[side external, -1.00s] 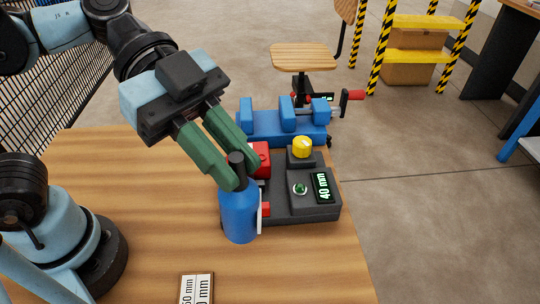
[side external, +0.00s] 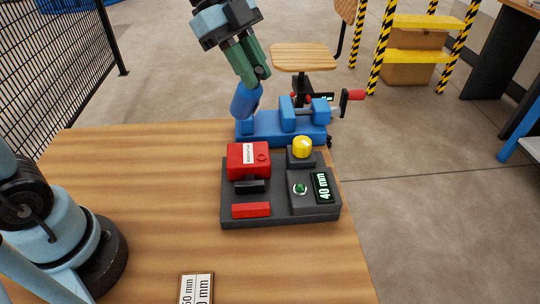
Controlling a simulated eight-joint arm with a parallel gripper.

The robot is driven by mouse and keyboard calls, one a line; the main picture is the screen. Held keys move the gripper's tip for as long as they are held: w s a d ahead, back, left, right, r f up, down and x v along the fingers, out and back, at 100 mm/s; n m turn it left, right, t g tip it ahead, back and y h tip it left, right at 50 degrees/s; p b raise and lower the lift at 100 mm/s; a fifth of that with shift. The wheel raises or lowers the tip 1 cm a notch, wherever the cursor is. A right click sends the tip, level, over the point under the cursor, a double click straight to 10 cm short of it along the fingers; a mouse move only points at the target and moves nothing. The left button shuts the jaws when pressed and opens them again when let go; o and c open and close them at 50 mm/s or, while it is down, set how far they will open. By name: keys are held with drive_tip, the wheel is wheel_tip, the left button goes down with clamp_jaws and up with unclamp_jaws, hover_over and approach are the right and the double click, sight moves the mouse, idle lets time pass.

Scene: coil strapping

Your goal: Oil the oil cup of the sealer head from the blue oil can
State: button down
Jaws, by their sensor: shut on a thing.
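My gripper (side external: 256,76) is shut on the blue oil can (side external: 245,100) near its neck, at the upper middle of the side view. The can is tilted, its blue body pointing down and left. It is raised, and in the picture it overlaps the left end of the blue vise-like device; I cannot tell the gap. The likely sealer head is a red block (side external: 245,160) with a white label and a small round feature on its front. It sits on a dark grey base (side external: 270,214). I cannot make out an oil cup for certain.
The base also carries a yellow knob (side external: 302,147), a green button (side external: 299,188), a "40 mm" display (side external: 322,187) and a red bar (side external: 251,210). The blue vise-like device (side external: 270,127) stands behind. A size card (side external: 196,289) lies in front.

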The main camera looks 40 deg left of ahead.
sight(254, 101)
drive_tip(key=shift+y, duration=0.3)
drive_tip(key=shift+f, duration=3.15)
drive_tip(key=shift+d, duration=0.1)
drive_tip(key=y, duration=0.1)
drive_tip(key=f+y, duration=0.1)
drive_tip(key=shift+s+d+f+m+t+y, duration=0.1)
drive_tip(key=shift+d+m+t+y, duration=0.05)
drive_tip(key=shift+m+t+y, duration=0.2)
drive_tip(key=f+y, duration=0.1)
drive_tip(key=y, duration=0.1)
drive_tip(key=f+t+y, duration=0.1)
drive_tip(key=f+y, duration=0.1)
drive_tip(key=y, duration=0.1)
drive_tip(key=f+m+t+y, duration=0.1)
drive_tip(key=y, duration=0.2)
drive_tip(key=shift+d+f, duration=0.2)
drive_tip(key=shift+f, duration=0.2)
drive_tip(key=shift+s+d+t+y, duration=0.15)
drive_tip(key=shift+t+y, duration=0.4)
drive_tip(key=shift+y, duration=0.6)
